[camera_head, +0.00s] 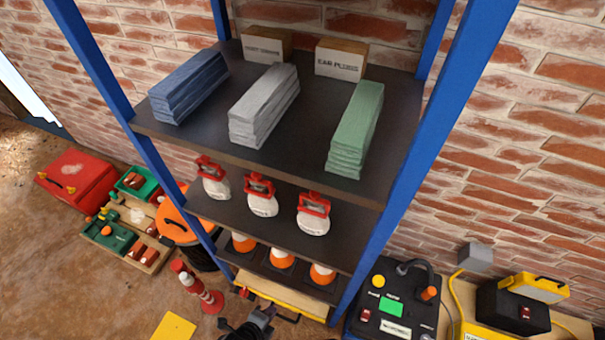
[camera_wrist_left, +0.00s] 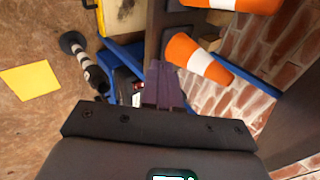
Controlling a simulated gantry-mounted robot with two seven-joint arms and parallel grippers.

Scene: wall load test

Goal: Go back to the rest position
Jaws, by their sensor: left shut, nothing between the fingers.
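My left gripper (camera_head: 263,316) is low at the bottom edge of the head view, in front of the blue-posted shelf rack (camera_head: 290,172) and near its lowest level. In the left wrist view its fingers (camera_wrist_left: 166,86) are together and empty. An orange and white cone (camera_wrist_left: 198,60) shows just beyond the fingertips there. I cannot tell whether the fingers touch anything. My right gripper is in neither view.
The rack holds folded blue, grey and green stacks (camera_head: 357,130), red-topped white bottles (camera_head: 314,214) and cones. A red-white post (camera_head: 197,287) and yellow sheet (camera_head: 174,327) are at left. A black control box (camera_head: 393,300) stands at right.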

